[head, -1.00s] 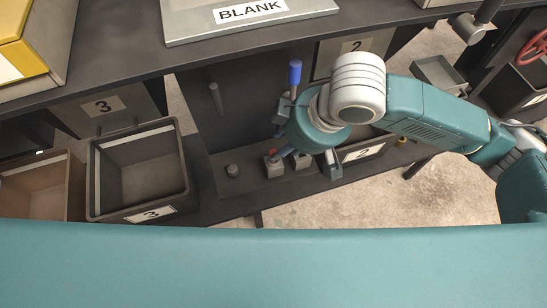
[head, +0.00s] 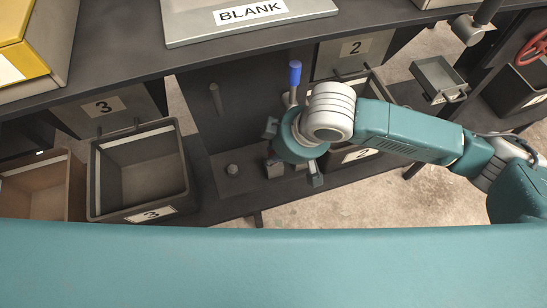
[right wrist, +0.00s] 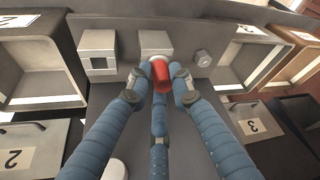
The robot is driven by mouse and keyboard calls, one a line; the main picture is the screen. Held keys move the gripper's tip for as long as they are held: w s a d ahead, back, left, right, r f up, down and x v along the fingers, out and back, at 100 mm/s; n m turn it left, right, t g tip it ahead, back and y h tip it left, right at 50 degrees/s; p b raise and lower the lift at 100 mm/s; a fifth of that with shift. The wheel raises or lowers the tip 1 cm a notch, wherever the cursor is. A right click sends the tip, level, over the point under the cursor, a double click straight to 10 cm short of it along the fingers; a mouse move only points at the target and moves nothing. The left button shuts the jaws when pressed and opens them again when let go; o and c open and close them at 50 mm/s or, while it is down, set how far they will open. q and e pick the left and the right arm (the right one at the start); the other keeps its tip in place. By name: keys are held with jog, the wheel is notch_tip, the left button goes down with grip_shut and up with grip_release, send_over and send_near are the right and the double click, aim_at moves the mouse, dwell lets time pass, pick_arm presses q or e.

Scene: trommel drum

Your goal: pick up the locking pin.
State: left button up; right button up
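The locking pin, seen as a red knob (right wrist: 160,76), shows in the right wrist view between the fingertips of my right gripper (right wrist: 160,84). The fingers are drawn in around it and appear to touch both its sides. A grey block (right wrist: 155,44) stands just behind the pin. I cannot tell whether the pin is still seated. In the head view my right gripper (head: 292,150) is over the dark base panel, and its wrist hides the pin. My left gripper is not in view.
A blue-handled lever (head: 295,75) stands close behind my right gripper. A square-holed block (right wrist: 98,52) and a small hex knob (right wrist: 203,57) flank the middle block. A bin labelled 3 (head: 150,214) is to the left; the shelf edge (head: 235,58) overhangs behind.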

grip_shut()
jog(key=shift+r, duration=0.1)
jog(key=shift+w+r, duration=0.1)
jog(key=shift+r, duration=0.15)
notch_tip(320, 180, up, 9)
jog(key=shift+r, duration=0.2)
